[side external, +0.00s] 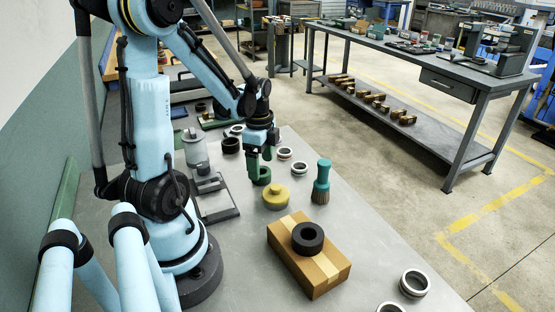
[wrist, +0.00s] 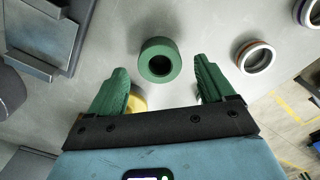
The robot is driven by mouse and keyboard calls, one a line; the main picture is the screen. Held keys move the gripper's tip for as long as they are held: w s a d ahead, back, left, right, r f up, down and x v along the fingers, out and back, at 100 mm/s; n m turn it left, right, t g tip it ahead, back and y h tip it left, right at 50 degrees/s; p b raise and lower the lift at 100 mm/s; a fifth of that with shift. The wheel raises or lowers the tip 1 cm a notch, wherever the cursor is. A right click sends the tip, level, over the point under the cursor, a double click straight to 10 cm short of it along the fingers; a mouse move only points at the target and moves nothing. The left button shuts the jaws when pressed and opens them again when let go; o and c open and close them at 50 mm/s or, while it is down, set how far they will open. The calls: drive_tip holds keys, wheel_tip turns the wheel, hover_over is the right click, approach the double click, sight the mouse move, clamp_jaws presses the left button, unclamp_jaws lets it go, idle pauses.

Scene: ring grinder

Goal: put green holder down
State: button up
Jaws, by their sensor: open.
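The green holder (wrist: 160,60) is a short green cylinder with a dark hole. It stands upright on the grey table in the wrist view, just beyond my fingertips and between their lines. My gripper (wrist: 161,82) has its two green fingers spread apart, with nothing between them. In the side view my gripper (side external: 261,155) points down at the table. The green holder (side external: 262,176) shows there just below and beside the fingers, partly hidden by them.
A yellow knobbed piece (side external: 276,196) and a teal brush (side external: 321,183) stand close by. A cardboard box (side external: 309,258) with a black ring (side external: 308,238) on top lies nearer. Metal rings (side external: 284,153) lie to the right. A grey fixture (side external: 208,180) stands to the left.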

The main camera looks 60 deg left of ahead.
sight(261, 171)
wheel_tip(261, 171, up, 9)
drive_tip(key=w+d+n+t, duration=0.2)
drive_tip(key=d+n+t, duration=0.1)
drive_tip(key=d, duration=0.7)
drive_tip(key=w+d+r+n+t, duration=0.1)
drive_tip(key=d+n+t, duration=0.3)
drive_tip(key=d, duration=0.6)
drive_tip(key=shift+w+r+n, duration=0.3)
drive_tip(key=shift+w+n, duration=0.45)
drive_tip(key=shift+n, duration=0.25)
